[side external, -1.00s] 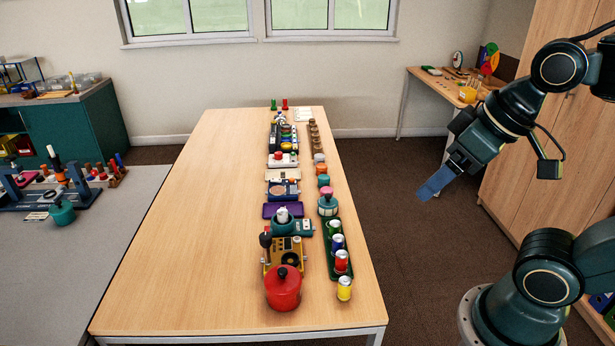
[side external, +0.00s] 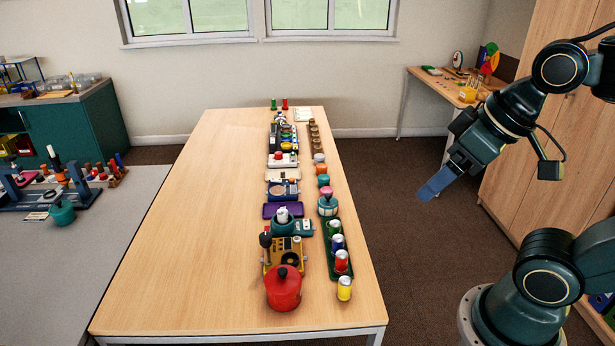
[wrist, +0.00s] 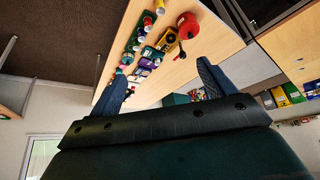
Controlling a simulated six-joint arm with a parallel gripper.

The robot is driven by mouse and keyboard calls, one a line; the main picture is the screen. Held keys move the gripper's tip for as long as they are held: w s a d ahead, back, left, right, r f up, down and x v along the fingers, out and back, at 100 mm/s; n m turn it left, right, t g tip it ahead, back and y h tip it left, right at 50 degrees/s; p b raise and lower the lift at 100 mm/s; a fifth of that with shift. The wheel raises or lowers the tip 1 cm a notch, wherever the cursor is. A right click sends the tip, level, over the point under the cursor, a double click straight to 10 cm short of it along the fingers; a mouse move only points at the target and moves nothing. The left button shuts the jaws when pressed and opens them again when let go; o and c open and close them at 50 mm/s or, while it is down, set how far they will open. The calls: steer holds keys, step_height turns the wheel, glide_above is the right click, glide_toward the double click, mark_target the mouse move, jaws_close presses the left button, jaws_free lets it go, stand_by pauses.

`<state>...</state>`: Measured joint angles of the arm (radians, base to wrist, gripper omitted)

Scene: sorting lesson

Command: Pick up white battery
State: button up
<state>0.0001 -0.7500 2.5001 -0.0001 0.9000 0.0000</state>
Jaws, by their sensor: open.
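I cannot clearly pick out a white battery. A small white-topped piece (side external: 282,214) stands in a teal round holder (side external: 283,228) on the wooden table; whether it is a battery I cannot tell. Silver-topped cylinders in green (side external: 334,227), blue (side external: 337,242) and red (side external: 341,261) stand in a green tray (side external: 331,272). A yellow one (side external: 345,288) stands in front of the tray. My gripper (side external: 430,188) is in the air right of the table, apart from everything. In the wrist view my gripper (wrist: 162,70) is open, with nothing between its fingers.
A red lidded pot (side external: 283,290) and a yellow device (side external: 284,257) stand near the table's front. Several other items line the table's right half toward the back. The left half of the wooden table (side external: 195,240) is clear. A grey bench (side external: 90,270) stands at left.

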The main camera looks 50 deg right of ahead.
steer(key=c, duration=0.6)
steer(key=w+d+f+n+g+y, duration=0.15)
steer(key=w+n, duration=0.25)
steer(key=w, duration=1.7)
steer(key=w+d+f+n, duration=0.1)
steer(key=w+d+f, duration=0.1)
steer(key=w+f, duration=0.3)
steer(key=w+d+f+n+y, duration=0.1)
steer(key=w+d+f, duration=0.2)
steer(key=w+f, duration=0.3)
steer(key=w+d+f+n, duration=0.1)
steer(key=w+d+f, duration=0.2)
steer(key=w+f, duration=0.3)
step_height(320, 180, down, 2)
steer(key=shift+d, duration=0.15)
